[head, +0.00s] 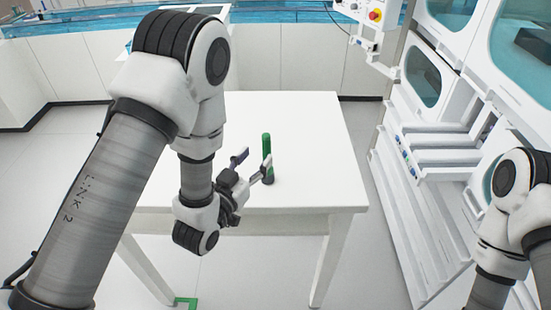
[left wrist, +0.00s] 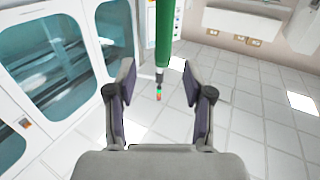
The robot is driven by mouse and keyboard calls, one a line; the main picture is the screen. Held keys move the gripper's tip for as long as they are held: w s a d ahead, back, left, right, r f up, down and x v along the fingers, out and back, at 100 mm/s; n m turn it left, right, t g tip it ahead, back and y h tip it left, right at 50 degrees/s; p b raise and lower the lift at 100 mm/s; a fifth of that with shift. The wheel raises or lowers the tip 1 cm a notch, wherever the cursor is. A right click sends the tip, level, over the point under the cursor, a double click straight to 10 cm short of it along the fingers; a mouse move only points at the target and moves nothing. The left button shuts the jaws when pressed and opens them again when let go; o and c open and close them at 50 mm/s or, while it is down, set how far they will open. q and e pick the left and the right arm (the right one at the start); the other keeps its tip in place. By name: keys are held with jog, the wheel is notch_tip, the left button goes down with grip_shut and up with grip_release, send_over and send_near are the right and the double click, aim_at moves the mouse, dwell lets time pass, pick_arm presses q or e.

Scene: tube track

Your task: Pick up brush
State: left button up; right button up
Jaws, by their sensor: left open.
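The brush (head: 266,145) has a green handle and stands upright on the white table, with a dark lower end. My left gripper (head: 254,164) is open beside the brush, on its left, with its fingers pointing toward it. One finger overlaps the handle in the head view, and I cannot tell whether they touch. In the left wrist view the green handle (left wrist: 163,35) comes in from the top, in line with the gap between the open fingers (left wrist: 158,76). Nothing is held. My right arm shows at the right edge of the head view, but its gripper is out of view.
The white table (head: 305,125) is otherwise bare where it shows. White cabinets with tinted windows (head: 423,75) and a shelf unit (head: 440,150) stand on the right. A low white wall (head: 285,60) runs behind the table. The floor right of the table is clear.

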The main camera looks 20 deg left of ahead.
aim_at(263, 145)
pick_arm(q)
jog(key=w+p, duration=0.2)
jog(key=w, duration=0.1)
jog(key=w+d+p, duration=0.1)
jog(key=w, duration=0.2)
jog(key=shift+w+d+p, duration=0.15)
jog(key=shift+w+p, duration=0.1)
jog(key=shift+p, duration=0.15)
jog(key=shift+w, duration=0.3)
jog(key=shift+s+a, duration=0.25)
jog(key=shift+a, duration=0.05)
grip_shut()
jog(key=shift+w+d+f, duration=0.1)
jog(key=shift+d, duration=0.1)
pick_arm(e)
jog(key=r, duration=0.4)
jog(key=shift+s+a+r, duration=0.1)
jog(key=shift+a, duration=0.1)
